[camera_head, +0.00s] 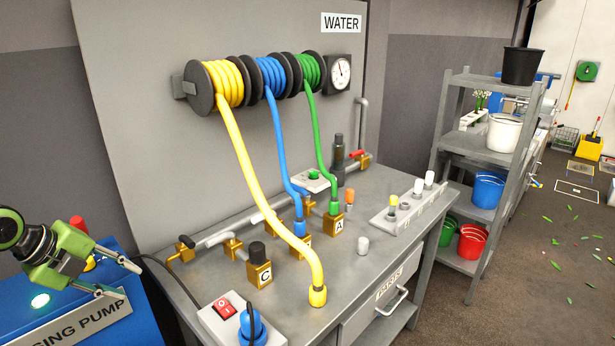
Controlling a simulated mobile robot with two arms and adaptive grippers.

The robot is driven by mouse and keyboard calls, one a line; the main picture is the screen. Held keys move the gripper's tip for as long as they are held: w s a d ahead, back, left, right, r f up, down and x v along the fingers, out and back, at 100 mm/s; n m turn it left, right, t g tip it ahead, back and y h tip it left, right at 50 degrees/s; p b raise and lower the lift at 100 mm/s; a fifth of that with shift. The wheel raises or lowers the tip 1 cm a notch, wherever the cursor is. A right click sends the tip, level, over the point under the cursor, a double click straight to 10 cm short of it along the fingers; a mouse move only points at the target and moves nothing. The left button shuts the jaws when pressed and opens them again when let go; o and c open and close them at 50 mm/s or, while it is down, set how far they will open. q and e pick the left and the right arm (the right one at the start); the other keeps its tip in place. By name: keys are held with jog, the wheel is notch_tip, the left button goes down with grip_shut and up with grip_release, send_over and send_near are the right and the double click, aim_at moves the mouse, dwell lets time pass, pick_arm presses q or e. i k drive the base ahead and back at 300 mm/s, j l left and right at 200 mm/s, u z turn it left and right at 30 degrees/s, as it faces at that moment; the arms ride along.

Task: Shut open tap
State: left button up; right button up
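On the grey workbench (290,310) stand brass tap blocks. Block C (263,272) has a black cap on top and no hose. Block A (336,222) has the green hose (324,150) on it. The block between them has the blue hose (278,135). The yellow hose (258,180) ends in a brass fitting (318,296) near the bench front. A brass valve (364,163) with a red lever (356,153) sits on the pipe at the back. I cannot tell which tap is open. My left gripper (131,281) is open and empty, left of the bench over the blue dosing pump. My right gripper is out of view.
A switch box (224,309) with a red rocker and blue plug stands at the bench's left front. A shelf (465,145) with buckets stands beyond. A pressure gauge (341,72) hangs above.

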aim_at(298, 189)
jog(key=i+z, duration=0.35)
jog(key=i, duration=0.4)
jog(key=i+l, duration=0.3)
jog(key=i, duration=0.1)
